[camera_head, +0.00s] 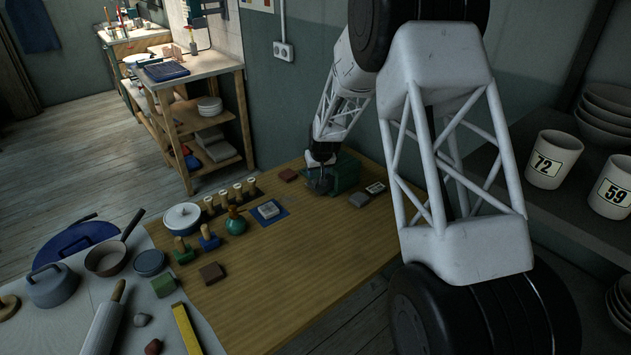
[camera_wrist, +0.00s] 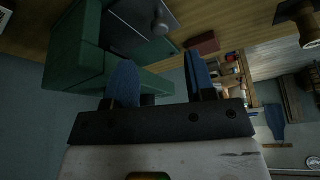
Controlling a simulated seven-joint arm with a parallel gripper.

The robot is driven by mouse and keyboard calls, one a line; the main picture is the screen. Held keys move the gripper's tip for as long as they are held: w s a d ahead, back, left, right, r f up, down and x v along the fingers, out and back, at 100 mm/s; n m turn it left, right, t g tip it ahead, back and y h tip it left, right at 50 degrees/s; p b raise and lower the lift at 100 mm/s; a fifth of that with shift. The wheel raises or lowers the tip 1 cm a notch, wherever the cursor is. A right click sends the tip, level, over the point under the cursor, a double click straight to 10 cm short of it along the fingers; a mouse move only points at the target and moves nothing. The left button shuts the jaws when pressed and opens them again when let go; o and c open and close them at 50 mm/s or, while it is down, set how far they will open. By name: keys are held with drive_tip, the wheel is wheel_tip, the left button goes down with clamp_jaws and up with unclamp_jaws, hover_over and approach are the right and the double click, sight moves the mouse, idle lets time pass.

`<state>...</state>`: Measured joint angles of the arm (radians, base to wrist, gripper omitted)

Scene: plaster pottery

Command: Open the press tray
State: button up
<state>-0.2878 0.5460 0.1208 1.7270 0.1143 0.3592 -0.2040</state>
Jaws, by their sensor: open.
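The press (camera_head: 345,172) is a green box at the back of the wooden table, against the wall, partly hidden by my gripper. In the wrist view, the green body of the press (camera_wrist: 75,62) fills the upper left. A dark grey panel with a round knob (camera_wrist: 160,22) shows on it; this looks like the press tray's front, but I cannot tell how far it is out. My gripper (camera_head: 320,178) is close by the press. In the wrist view my gripper (camera_wrist: 161,80) is open, its two blue fingers apart with nothing between them, and the knob lies beyond the fingertips.
A brown-red block (camera_head: 288,174) lies left of the press; a grey block (camera_head: 359,199) and a small tile (camera_head: 376,187) lie right of it.

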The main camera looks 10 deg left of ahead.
sight(315, 182)
drive_tip(key=shift+x, duration=3.75)
clamp_jaws()
